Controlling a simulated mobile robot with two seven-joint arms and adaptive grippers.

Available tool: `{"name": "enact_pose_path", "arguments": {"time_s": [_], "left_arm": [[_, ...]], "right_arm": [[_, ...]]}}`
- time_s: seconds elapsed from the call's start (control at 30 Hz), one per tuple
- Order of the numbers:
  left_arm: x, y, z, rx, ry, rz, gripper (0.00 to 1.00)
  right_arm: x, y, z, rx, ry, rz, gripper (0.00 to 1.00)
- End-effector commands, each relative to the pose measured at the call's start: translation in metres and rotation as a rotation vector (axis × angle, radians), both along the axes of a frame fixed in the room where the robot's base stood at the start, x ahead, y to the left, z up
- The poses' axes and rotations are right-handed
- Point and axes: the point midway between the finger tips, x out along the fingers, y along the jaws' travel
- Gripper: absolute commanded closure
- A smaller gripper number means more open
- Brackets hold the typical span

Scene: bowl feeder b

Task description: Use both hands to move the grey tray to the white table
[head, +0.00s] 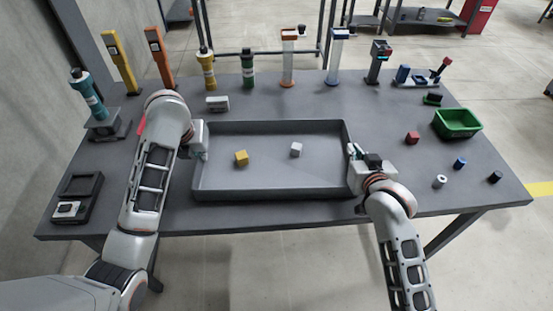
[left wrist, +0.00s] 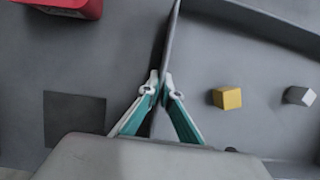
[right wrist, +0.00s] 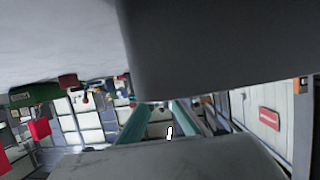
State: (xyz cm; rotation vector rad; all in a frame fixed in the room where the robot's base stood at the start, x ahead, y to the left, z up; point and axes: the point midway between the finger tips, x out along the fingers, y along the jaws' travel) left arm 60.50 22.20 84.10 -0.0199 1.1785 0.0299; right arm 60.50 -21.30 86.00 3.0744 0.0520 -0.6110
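The grey tray (head: 270,193) lies on the dark grey table, with a yellow cube (head: 241,158) and a light grey cube (head: 296,149) inside. My left gripper (head: 204,150) is at the tray's left wall. In the left wrist view, its teal fingers (left wrist: 160,88) pinch that wall between their tips. My right gripper (head: 353,152) is at the tray's right wall. In the right wrist view, its fingers (right wrist: 158,105) stand apart at the dark tray rim (right wrist: 220,85); whether they touch it cannot be told. No white table is recognisable.
The dark grey table (head: 290,218) holds a green bin (head: 457,123), a red cube (head: 412,138) and small cylinders on the right. Several upright tools stand along its back edge. A dark box (head: 77,198) lies at the left. Open floor surrounds the table's front.

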Motion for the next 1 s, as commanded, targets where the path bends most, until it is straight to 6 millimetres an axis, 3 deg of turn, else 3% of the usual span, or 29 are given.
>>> {"name": "enact_pose_path", "arguments": {"time_s": [0.27,0.8,1.0], "left_arm": [[0.001,0.000,0.006,0.000,-0.005,0.001,1.00],[0.002,0.000,0.047,0.000,-0.008,0.001,1.00],[0.001,0.000,0.053,0.000,-0.006,0.001,1.00]], "right_arm": [[0.001,0.000,0.006,0.000,-0.004,0.000,1.00],[0.001,0.000,0.046,0.000,-0.007,0.000,1.00],[0.001,0.000,0.053,0.000,-0.006,0.000,1.00]]}}
